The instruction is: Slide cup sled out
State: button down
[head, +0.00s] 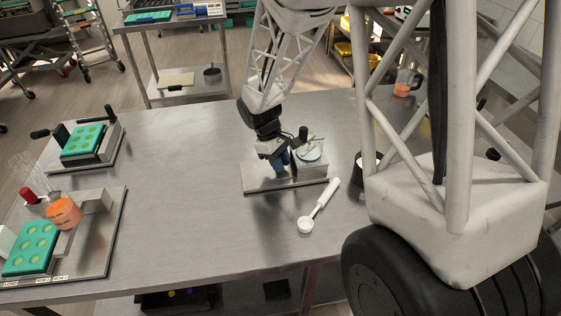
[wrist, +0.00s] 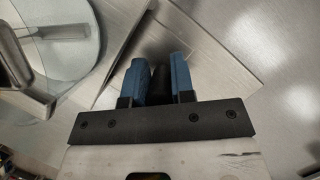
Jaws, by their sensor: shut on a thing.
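In the middle of the table stands a metal fixture, which looks like the cup sled station, on a flat base plate (head: 262,184). A round clear cup or dish (head: 310,150) sits on its right side. In the wrist view the round clear dish (wrist: 60,45) is at the upper left, beside a metal edge. My gripper (head: 282,163) is at the left part of this fixture, pointing down. Its blue fingers (wrist: 159,68) are closed around a dark upright handle (wrist: 158,82), mostly hidden between them. I cannot tell the sled's exact position.
A green mold on a tray (head: 85,146) stands at the far left. A depositor with orange liquid (head: 64,212) and another green mold (head: 30,248) are at the near left. The table between is clear.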

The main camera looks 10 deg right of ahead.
jog(key=a, duration=1)
jog(key=shift+a, duration=0.25)
jog(key=c, duration=1.2)
grip_release()
jog(key=shift+c, duration=0.2)
jog(key=shift+r, duration=0.1)
jog(key=v, duration=0.7)
jog(key=shift+r, duration=0.3)
jog(key=shift+w, duration=0.1)
